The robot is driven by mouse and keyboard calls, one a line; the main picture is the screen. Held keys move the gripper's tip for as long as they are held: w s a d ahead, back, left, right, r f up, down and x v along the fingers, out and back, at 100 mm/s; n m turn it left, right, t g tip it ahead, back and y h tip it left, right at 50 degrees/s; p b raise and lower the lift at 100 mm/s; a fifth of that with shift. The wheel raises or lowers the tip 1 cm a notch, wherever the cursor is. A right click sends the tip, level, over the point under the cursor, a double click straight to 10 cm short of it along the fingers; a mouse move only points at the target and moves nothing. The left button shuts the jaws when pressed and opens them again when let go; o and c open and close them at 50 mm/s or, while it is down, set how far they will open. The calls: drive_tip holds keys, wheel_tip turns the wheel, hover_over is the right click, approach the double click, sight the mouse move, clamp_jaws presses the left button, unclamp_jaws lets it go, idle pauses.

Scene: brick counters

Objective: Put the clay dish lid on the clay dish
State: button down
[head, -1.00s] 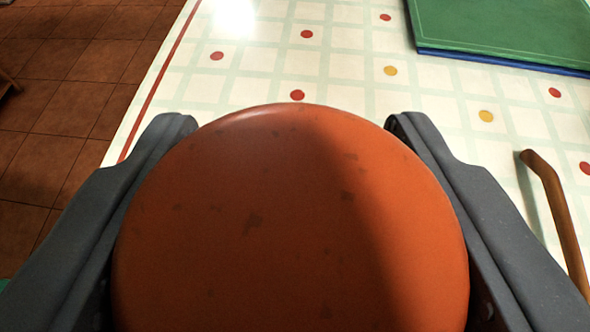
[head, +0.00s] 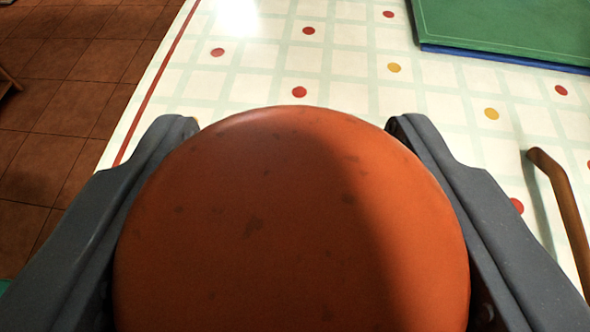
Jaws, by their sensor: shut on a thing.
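An orange-brown round clay piece with dark specks, which looks like the clay dish lid (head: 290,220), fills the lower middle of the head view. My gripper (head: 292,125) is shut on it, with one dark grey finger against its left side and one against its right. The lid is held over the checked tablecloth; its height above it is hard to tell. No separate clay dish shows; the lid hides what is under it.
The table with a pale checked, dotted cloth (head: 340,65) lies ahead, its left edge dropping to a brown tiled floor (head: 65,90). A green board or book on a blue one (head: 510,30) lies at the far right.

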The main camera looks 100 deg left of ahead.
drive_tip(key=c, duration=0.5)
unclamp_jaws()
drive_tip(key=v, duration=1.4)
drive_tip(key=shift+f, duration=0.1)
